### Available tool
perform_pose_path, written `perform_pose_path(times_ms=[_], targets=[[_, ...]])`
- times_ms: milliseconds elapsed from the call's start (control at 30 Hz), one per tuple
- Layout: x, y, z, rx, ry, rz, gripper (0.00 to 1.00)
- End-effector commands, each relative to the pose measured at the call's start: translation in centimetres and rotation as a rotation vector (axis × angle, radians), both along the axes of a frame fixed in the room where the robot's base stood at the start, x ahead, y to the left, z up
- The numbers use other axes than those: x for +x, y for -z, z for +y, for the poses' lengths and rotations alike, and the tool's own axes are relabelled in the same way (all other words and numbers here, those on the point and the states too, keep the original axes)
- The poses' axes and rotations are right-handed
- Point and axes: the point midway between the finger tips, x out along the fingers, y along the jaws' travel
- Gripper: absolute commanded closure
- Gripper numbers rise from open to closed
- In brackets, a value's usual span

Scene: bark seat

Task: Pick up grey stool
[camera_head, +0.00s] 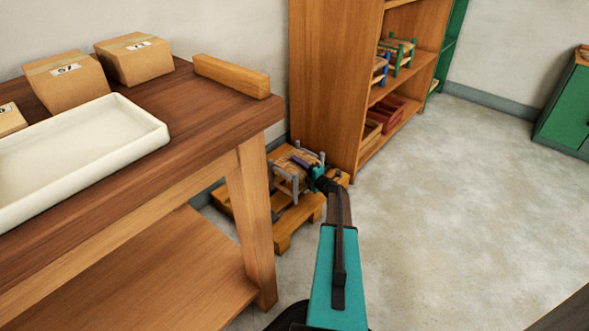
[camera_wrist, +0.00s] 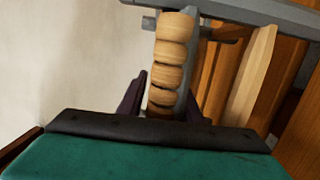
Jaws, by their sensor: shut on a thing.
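The grey stool (camera_head: 290,168) has grey legs and a brown wooden seat. In the head view it is on or just above a wooden pallet (camera_head: 285,232), beside the bookcase; I cannot tell if it touches the pallet. My gripper (camera_head: 312,172) reaches it from the right and is shut on it. In the wrist view, my gripper's dark fingers (camera_wrist: 165,100) stand on either side of a stack of rounded wooden pieces (camera_wrist: 172,55) and a grey bar of the stool (camera_wrist: 250,14). The gripped spot is partly hidden by the gripper's body.
A wooden workbench (camera_head: 225,115) stands at left with a white tray (camera_head: 150,125), cardboard boxes (camera_head: 135,60) and a wooden block (camera_head: 232,76). Its leg is close to the pallet. A wooden bookcase (camera_head: 335,75) holds other small stools (camera_head: 397,55). The floor (camera_head: 455,200) at right is clear.

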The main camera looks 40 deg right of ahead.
Motion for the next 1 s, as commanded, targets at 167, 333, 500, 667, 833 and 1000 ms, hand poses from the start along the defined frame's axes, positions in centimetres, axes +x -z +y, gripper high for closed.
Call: perform_pose_path(times_ms=[167, 333, 500, 667, 833, 1000], targets=[[-3.2, -1.2, -0.5, 0.002, 0.004, 0.000, 1.00], [-7.0, -1.6, -1.1, 0.001, 0.004, -0.001, 1.00], [-10.6, -1.9, -1.6, 0.002, 0.003, -0.002, 1.00], [-13.2, -2.1, -2.1, 0.001, 0.002, -0.002, 1.00], [-15.0, -2.1, -2.4, 0.000, 0.001, -0.002, 1.00], [-15.7, -2.1, -2.4, 0.000, 0.000, -0.002, 1.00]])
